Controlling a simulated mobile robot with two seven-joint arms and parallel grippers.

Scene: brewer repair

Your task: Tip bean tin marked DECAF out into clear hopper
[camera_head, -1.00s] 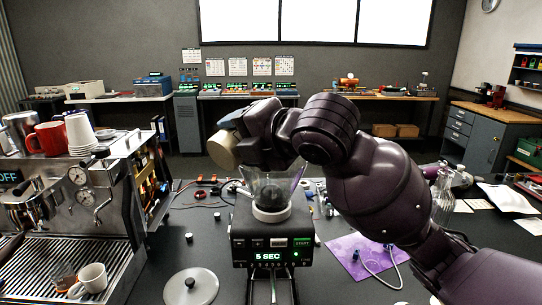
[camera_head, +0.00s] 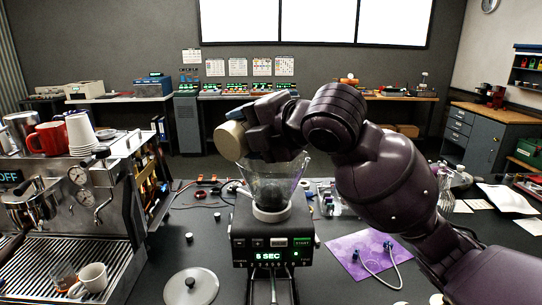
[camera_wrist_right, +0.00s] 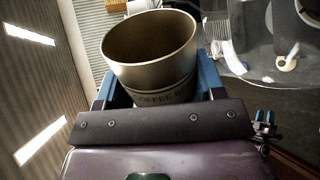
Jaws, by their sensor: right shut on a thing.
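My right gripper (camera_head: 254,145) is shut on a tan metal tin (camera_head: 229,140), tilted with its end toward the left, just above and left of the hopper's rim. In the right wrist view the tin (camera_wrist_right: 150,75) sits between the blue fingers of the gripper (camera_wrist_right: 160,88). Part of its lettering reads "COFFEE B"; the word DECAF does not show. I see no beans inside its open mouth. The clear hopper (camera_head: 296,178) stands on the black grinder (camera_head: 272,243), with dark contents low inside. My left gripper is out of view.
An espresso machine (camera_head: 85,200) stands at the left with cups on top. A round lid (camera_head: 190,286) lies on the bench in front. A purple mat (camera_head: 362,257) with a cable lies right of the grinder, below my right arm.

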